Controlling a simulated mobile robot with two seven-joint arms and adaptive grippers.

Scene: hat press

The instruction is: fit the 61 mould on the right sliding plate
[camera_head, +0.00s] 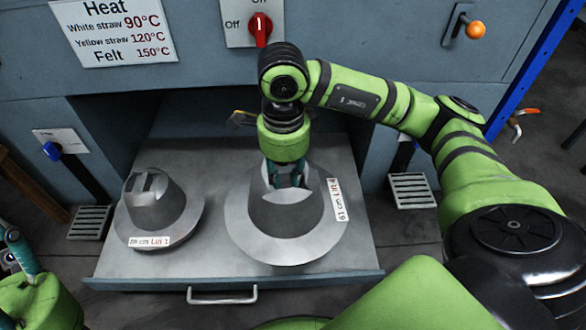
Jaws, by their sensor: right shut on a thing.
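The 61 mould (283,222), a grey metal hat shape with a wide brim and a label reading 61 cm, sits over the right part of the sliding plate (345,265). My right gripper (288,183) comes down from above and is shut on the mould's top. I cannot tell whether the brim rests on the plate or hovers just over it. A second, smaller mould (160,208) with its own label stands on the plate's left part. My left gripper (12,235) shows only in part at the lower left edge, away from both moulds.
The plate is pulled out of the blue-grey press (330,55), with a handle (222,295) at its front. A red switch (261,30), a heat sign (113,30), an orange-knobbed lever (475,31) and a blue-knobbed lever (52,150) are on the press. Floor grates lie on both sides.

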